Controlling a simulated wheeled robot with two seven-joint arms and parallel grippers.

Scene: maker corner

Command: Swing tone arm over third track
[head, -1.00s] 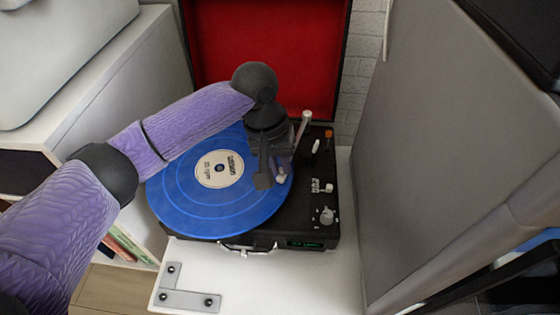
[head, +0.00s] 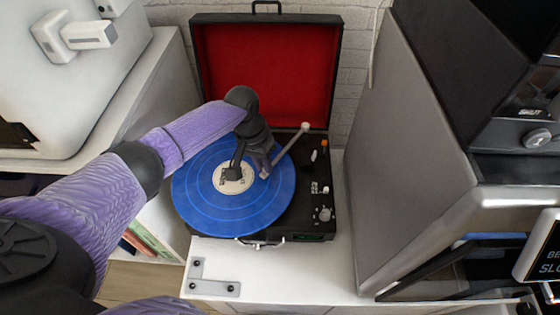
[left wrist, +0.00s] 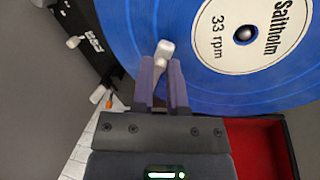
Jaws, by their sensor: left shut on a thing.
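A blue record (head: 215,208) with lighter rings and a cream label (head: 222,180) lies on the black record player (head: 325,226). The tone arm (head: 292,142) runs from its pivot at the back right over the record. Its pale head (left wrist: 165,48) shows in the left wrist view, above blue vinyl near the label's edge. My left gripper (head: 256,170) is shut on the tone arm near its head; its two fingers (left wrist: 163,82) sit on either side of it. I cannot tell whether the needle touches the record. My right gripper is not in view.
The player's red-lined lid (head: 262,75) stands open behind. A large grey machine (head: 415,160) rises close on the right. The white table (head: 300,272) in front is clear except for a metal bracket (head: 212,287). A white cabinet (head: 120,95) stands left.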

